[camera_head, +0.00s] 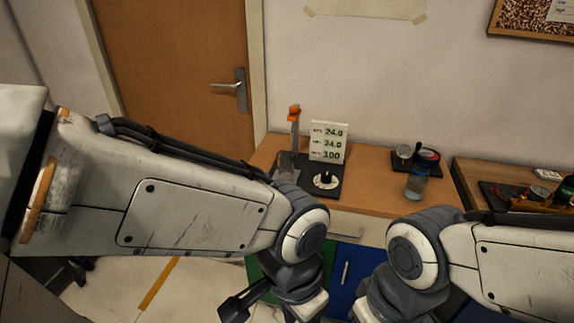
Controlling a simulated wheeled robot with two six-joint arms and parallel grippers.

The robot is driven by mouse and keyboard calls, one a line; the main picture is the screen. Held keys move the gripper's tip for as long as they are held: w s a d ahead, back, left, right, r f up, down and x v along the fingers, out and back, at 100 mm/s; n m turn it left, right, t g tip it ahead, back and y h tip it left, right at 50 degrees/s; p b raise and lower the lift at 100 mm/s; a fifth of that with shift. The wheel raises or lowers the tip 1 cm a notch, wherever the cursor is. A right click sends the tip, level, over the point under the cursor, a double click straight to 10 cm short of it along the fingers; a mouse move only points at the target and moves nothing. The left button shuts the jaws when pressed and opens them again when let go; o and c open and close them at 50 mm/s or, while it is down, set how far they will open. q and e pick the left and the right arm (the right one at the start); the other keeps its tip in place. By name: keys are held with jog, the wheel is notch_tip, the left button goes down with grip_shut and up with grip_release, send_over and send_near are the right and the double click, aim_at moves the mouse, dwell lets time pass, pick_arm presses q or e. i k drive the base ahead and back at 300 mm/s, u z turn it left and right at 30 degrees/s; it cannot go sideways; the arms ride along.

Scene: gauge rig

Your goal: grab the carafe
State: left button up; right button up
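A small clear glass vessel with pale bluish contents (417,183), which looks like the carafe, stands upright near the front edge of the wooden counter (381,190), right of the middle. My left gripper (262,303) is low at the bottom edge, in front of the cabinet and well away from the vessel. Part of it is cut off, so I cannot tell whether it is open or shut. My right arm's wrist (380,300) shows at the bottom, below the vessel and apart from it. Its gripper fingers are outside the picture.
A dark gauge rig (328,190) with a white readout card (329,142) and an orange-topped post (295,130) stands on the counter's left. A dark tray (408,166) with small containers lies behind the vessel. A second surface with a dark tray (497,196) is at right.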

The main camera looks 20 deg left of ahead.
aim_at(417, 182)
jog(key=u, duration=0.1)
jog(key=k, duration=0.4)
jog(key=u, duration=1.35)
jog(key=i, duration=1.7)
jog(key=z, duration=1.35)
jog(key=i, duration=0.6)
jog(key=z, duration=0.75)
